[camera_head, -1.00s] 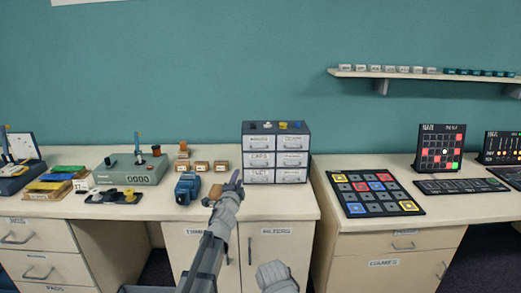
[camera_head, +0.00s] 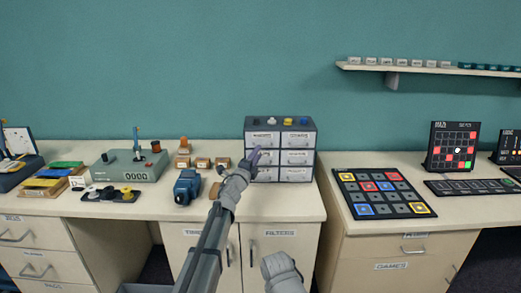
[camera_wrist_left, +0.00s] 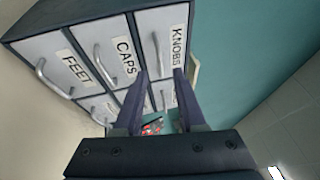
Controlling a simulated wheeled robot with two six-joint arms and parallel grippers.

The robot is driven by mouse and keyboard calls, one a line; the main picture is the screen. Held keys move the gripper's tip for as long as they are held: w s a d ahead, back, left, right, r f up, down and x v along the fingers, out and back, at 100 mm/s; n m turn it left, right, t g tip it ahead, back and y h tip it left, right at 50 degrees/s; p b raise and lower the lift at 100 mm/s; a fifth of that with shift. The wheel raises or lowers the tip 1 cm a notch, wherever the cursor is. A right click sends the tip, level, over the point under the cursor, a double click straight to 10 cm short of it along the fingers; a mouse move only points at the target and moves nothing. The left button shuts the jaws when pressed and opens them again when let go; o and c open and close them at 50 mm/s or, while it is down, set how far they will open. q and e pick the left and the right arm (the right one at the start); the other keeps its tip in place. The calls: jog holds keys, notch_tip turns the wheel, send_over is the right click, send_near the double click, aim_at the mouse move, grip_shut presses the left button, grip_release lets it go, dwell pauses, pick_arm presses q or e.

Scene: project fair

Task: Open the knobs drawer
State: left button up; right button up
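The small drawer cabinet (camera_head: 280,153) stands on the desk with several white drawers. The knobs drawer (camera_head: 262,139) is the top left one and looks shut. In the left wrist view the drawer (camera_wrist_left: 172,28) carries the label KNOBS, and its metal handle (camera_wrist_left: 156,55) shows upright beside the label. My left gripper (camera_head: 254,158) is in front of the cabinet's left column. In the left wrist view its fingers (camera_wrist_left: 160,76) are apart, one on each side of the handle's lower end. I cannot tell whether they touch it.
The caps drawer (camera_wrist_left: 112,48) and feet drawer (camera_wrist_left: 55,62) lie below the knobs drawer. Coloured knobs (camera_head: 287,121) sit on the cabinet top. A blue tool (camera_head: 187,186) and small wooden blocks (camera_head: 202,162) are left of the arm. A dark game board (camera_head: 382,193) lies right.

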aim_at(262, 134)
pick_arm(q)
jog(key=x, duration=0.3)
jog(key=shift+w+d, duration=0.1)
jog(key=shift+w, duration=0.3)
grip_shut()
dwell(1.1)
